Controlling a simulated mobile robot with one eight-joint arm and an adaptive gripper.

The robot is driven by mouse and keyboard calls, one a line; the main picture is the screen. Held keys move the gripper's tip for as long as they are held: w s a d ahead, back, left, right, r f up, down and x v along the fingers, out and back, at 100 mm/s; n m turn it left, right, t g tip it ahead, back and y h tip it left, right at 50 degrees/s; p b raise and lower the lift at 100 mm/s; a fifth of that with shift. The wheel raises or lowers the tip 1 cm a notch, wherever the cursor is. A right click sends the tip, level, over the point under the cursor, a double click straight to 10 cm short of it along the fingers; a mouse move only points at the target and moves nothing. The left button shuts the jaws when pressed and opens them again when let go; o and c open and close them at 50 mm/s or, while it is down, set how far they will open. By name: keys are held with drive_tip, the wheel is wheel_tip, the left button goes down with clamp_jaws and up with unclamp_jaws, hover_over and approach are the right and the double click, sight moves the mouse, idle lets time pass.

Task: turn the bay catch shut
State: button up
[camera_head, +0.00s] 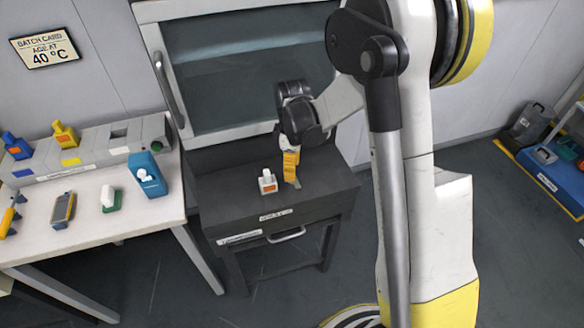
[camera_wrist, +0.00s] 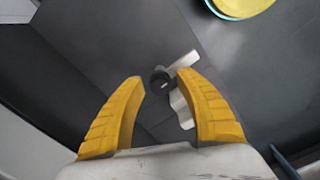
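My gripper (camera_head: 291,168) points down over the dark stand (camera_head: 232,205), just right of a small white piece with an orange mark (camera_head: 267,183). In the wrist view its two yellow fingers (camera_wrist: 163,85) are spread apart with nothing held between them. Between and beyond the tips lie a dark round knob (camera_wrist: 159,79) and a light bar (camera_wrist: 183,63), which look like the bay catch. A white notched piece (camera_wrist: 181,107) is beside the knob, partly behind the right finger. I cannot tell whether the fingers touch any of these, or which way the catch is turned.
A glass-fronted cabinet (camera_head: 240,75) with a long handle (camera_head: 168,88) stands behind the stand. A drawer handle (camera_head: 287,235) is on the stand's front.

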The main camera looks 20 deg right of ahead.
clamp_jaws()
drive_tip(key=shift+m, duration=0.4)
drive_tip(key=m, duration=0.3)
drive_tip(key=shift+m, duration=0.4)
drive_tip(key=m, duration=0.4)
drive_tip(key=shift+m+b, duration=0.3)
drive_tip(key=m, duration=0.8)
drive_tip(key=shift+m, duration=0.3)
